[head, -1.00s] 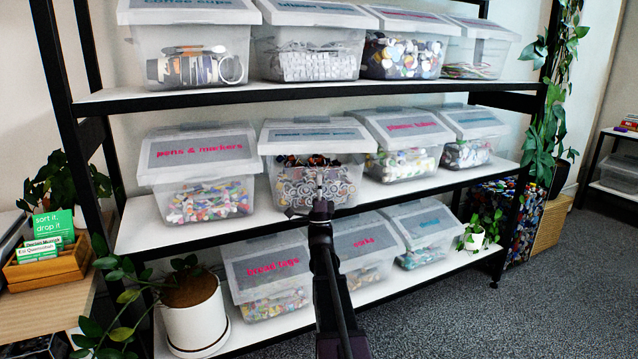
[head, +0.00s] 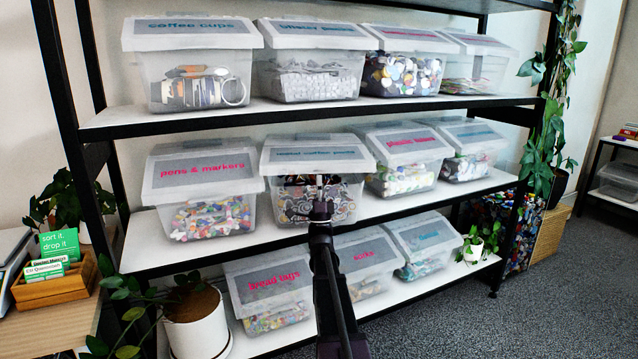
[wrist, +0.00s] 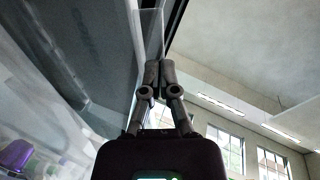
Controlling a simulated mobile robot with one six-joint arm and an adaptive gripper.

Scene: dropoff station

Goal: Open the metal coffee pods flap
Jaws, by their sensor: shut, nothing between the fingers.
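The metal coffee pods bin is a clear box in the middle row of the shelf, second from the left, with loose pods inside. Its sloped flap (head: 318,155) is lowered over the front. My gripper (head: 319,180) is in front of the bin, just below the flap's front edge, and covers part of the pods. In the wrist view my gripper (wrist: 158,65) has its fingers together and nothing between them. Translucent plastic (wrist: 150,30) stands right beside and behind the fingertips there. I cannot tell whether they touch it.
The pens & markers bin (head: 203,175) stands close on the left and another flap bin (head: 405,145) close on the right. A shelf board (head: 300,110) with more bins runs above. A potted plant (head: 197,325) stands at the lower left.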

